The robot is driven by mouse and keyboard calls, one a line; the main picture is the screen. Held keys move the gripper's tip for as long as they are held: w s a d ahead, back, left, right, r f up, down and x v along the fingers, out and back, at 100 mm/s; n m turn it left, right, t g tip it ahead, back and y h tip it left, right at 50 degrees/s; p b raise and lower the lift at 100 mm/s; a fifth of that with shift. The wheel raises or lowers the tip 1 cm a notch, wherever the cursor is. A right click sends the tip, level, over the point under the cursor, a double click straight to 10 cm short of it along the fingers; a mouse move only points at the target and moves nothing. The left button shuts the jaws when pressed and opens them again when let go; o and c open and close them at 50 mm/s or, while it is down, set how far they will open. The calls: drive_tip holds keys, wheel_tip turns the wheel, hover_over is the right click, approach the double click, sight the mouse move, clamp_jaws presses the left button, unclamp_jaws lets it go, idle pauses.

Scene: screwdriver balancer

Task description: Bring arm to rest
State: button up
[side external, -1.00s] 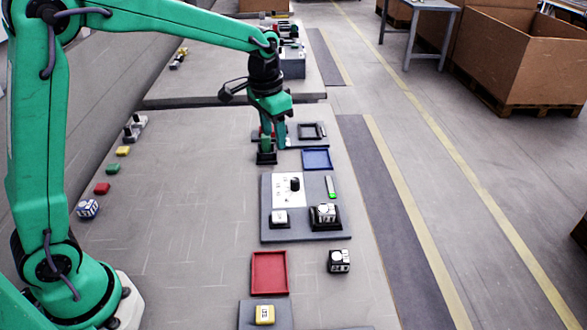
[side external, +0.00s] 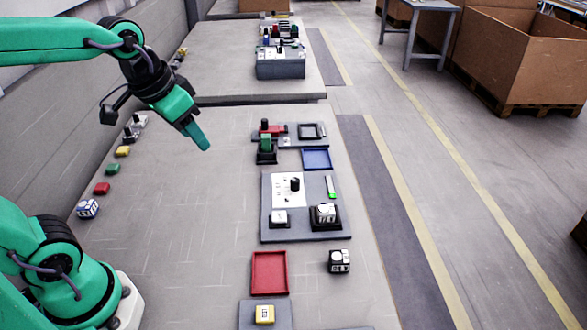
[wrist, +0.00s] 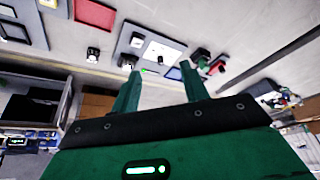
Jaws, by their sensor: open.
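My green gripper (side external: 200,138) hangs in the air above the left-middle of the table (side external: 170,230), tilted down to the right. It touches nothing. In the wrist view my gripper (wrist: 158,78) shows two green fingers spread apart with nothing between them, so it is open and empty. A green block (side external: 266,143) stands upright in a black holder (side external: 266,158) to the right of my gripper, well apart from it.
A grey board (side external: 305,230) with a white panel and cubes lies at centre right. A red tray (side external: 269,273), blue tray (side external: 317,159) and black-and-white cube (side external: 339,261) are near it. Small coloured blocks line the left edge. The table's middle is clear.

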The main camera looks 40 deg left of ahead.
drive_tip(key=s+f+t, duration=0.1)
drive_tip(key=s, duration=0.5)
drive_tip(key=shift+s+a+f+n, duration=0.15)
drive_tip(key=shift+a+f+n, duration=0.1)
drive_tip(key=shift+f+n, duration=0.15)
